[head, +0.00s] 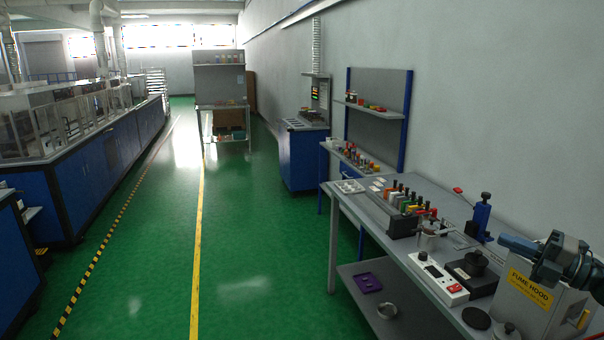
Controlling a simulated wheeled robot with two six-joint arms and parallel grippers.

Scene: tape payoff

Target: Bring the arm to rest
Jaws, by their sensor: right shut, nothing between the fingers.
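My right gripper (508,242) is at the right edge, above the right end of the grey workbench (345,203). It is shut, with nothing seen between its fingers, and points left. It is in front of and above a grey box with a yellow "FUME HOOD" label (531,290); I cannot tell whether they touch. My left gripper is not in view.
The bench holds a white device with a red button (437,279), a dark block with a knob (475,267), a blue upright tool (481,216) and a rack of coloured handles (404,220). A wall stands behind. The green floor (240,260) left of the bench is clear.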

